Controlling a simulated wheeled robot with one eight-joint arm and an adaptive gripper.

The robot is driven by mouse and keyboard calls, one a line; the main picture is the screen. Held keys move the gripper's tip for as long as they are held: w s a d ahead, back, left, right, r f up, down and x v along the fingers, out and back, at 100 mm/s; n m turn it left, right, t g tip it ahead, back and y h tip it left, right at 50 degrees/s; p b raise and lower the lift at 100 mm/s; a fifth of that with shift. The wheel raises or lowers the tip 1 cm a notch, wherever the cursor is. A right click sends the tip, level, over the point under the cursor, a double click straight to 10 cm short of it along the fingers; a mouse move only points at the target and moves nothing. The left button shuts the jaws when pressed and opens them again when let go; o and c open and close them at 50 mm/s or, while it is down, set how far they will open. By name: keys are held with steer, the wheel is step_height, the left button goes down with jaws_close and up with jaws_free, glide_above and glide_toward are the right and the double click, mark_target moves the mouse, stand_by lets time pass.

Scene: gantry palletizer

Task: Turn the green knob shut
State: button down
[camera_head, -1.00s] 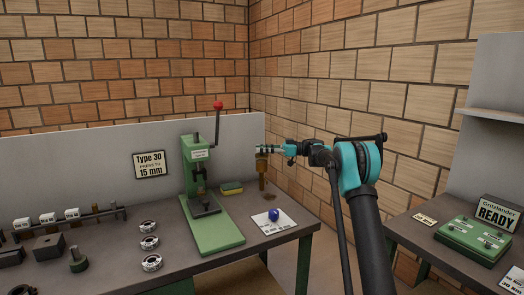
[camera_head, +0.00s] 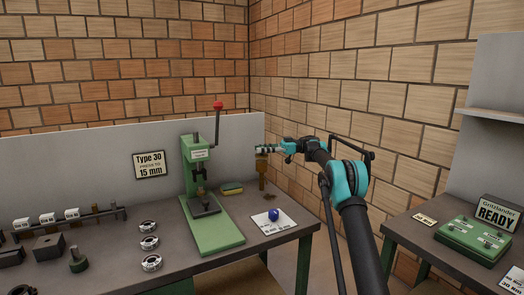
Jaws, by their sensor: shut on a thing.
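My gripper (camera_head: 261,149) is at the far right end of the workbench, shut at the top of a brown upright fitting (camera_head: 262,168). No green knob shows clearly; what the jaws hold, likely the knob, is hidden by the fingers and too small to make out. The fitting stands upright by the right end of the grey back panel. A small brown patch (camera_head: 269,196) lies on the bench below it.
A green press (camera_head: 196,170) with a red-tipped lever (camera_head: 217,120) stands left of my gripper. A yellow-green sponge (camera_head: 231,188) and a blue object (camera_head: 273,214) on a white card lie nearby. A second bench with a green box (camera_head: 473,240) is at right.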

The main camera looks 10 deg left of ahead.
steer(key=c, duration=1.2)
jaws_free()
steer(key=v, duration=1.2)
